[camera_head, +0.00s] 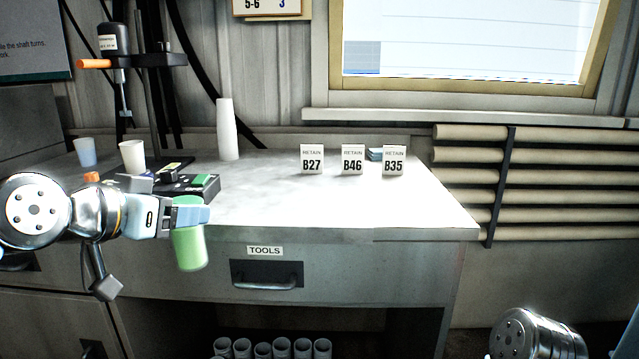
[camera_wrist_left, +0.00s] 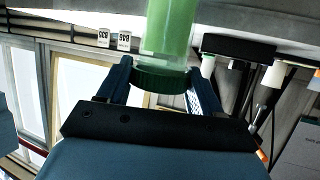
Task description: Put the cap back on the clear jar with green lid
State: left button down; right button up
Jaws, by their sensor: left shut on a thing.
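A jar with green contents (camera_head: 188,248) shows in the head view, in front of the bench edge at the left. It looks upright, with a darker green lid (camera_head: 188,201) at its top. My left gripper (camera_head: 190,214) is shut around it at lid height. The left wrist view, which is upside down, shows the jar (camera_wrist_left: 168,30) and its dark green ribbed lid (camera_wrist_left: 160,79) between the two fingers (camera_wrist_left: 160,85). The lid sits against the jar; I cannot tell how tightly. My right gripper is out of view; only part of my right arm shows at the bottom right.
The bench top (camera_head: 290,205) has a wide clear area. A stirrer stand (camera_head: 150,60), a black box (camera_head: 190,187), cups (camera_head: 132,156) and a tall cup stack (camera_head: 227,130) stand at the left. Cards B27 (camera_head: 312,160), B46 (camera_head: 352,160) and B35 (camera_head: 393,161) stand at the back.

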pick_arm(q)
jog(key=w+f+n+y, duration=0.2)
jog(key=w+f, duration=0.1)
jog(key=f, duration=1.9)
jog(key=w+d+f+n+t+y, duration=0.1)
jog(key=w+f+n+y, duration=0.1)
jog(key=f, duration=2.1)
jog(key=shift+w+f+y, duration=0.3)
jog(key=shift+w+y, duration=0.1)
jog(key=shift+w, duration=0.4)
jog(key=shift+a+r, duration=0.1)
jog(key=shift+a, duration=0.05)
jog(key=s+d+f+m+g+h, duration=0.1)
jog(key=d+m+h, duration=0.3)
jog(key=d, duration=0.4)
jog(key=s+d+f+m+g+h, duration=0.1)
jog(key=d+m+g+h, duration=0.1)
jog(key=d, duration=0.5)
jog(key=m+h, duration=0.1)
jog(key=h, duration=0.1)
jog(key=shift+d+m+h, duration=0.4)
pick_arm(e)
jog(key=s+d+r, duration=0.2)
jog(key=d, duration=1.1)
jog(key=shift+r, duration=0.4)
